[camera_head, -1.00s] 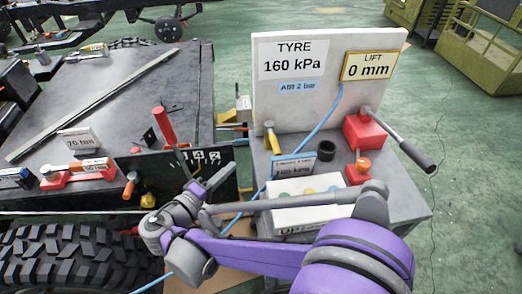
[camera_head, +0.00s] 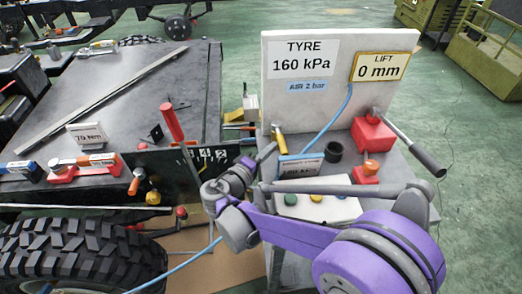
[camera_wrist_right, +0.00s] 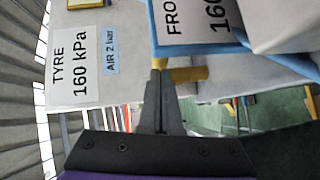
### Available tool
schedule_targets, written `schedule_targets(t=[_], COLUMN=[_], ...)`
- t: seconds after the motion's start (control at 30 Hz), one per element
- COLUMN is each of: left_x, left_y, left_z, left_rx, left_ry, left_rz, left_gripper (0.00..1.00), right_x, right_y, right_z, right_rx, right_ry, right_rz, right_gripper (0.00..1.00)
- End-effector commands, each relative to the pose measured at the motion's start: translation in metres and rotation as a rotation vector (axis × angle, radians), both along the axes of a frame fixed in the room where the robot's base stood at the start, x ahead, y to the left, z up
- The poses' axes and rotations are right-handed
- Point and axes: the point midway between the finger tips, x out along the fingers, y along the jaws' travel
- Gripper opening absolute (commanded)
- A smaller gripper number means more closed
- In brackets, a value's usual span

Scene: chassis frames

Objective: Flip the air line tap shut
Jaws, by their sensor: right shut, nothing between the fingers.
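The air line tap is seen by its yellow lever (camera_head: 279,142), which stands nearly upright at the left edge of the grey bench, beside the upright white board. In the right wrist view the yellow lever (camera_wrist_right: 187,74) lies sideways just right of my fingertips. My right gripper (camera_head: 268,152) is shut and empty, with its tips close to the lever's left side. In the wrist view its fingers (camera_wrist_right: 159,66) are together; I cannot tell whether they touch the lever. The tap's body is hidden. My left gripper is in no view.
The white board (camera_head: 412,42) reads tyre 160 kPa and lift 0 mm. A blue hose (camera_head: 330,126) runs down it. A red block with a long lever (camera_head: 415,150) stands right. A white button box (camera_head: 330,207) is partly behind my right arm. A tyre (camera_head: 75,255) lies lower left.

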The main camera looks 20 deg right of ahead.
Motion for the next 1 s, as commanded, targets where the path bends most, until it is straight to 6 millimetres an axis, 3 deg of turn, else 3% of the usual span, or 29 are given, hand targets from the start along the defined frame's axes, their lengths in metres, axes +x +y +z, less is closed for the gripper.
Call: schedule_targets(t=[0.3, 0.5, 1.0], left_x=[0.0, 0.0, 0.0], left_y=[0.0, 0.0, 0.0], left_z=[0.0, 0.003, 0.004], left_rx=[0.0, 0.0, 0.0], left_ry=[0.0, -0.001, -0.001], left_rz=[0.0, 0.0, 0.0], left_gripper=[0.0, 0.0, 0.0], right_x=[-0.001, -0.008, -0.005], right_y=[-0.001, -0.014, -0.013], right_z=[0.0, 0.0, 0.002], right_rx=[0.0, 0.0, 0.0], right_ry=[0.0, 0.0, 0.0], right_rz=[0.0, -0.001, 0.0], right_gripper=[0.0, 0.0, 0.0])
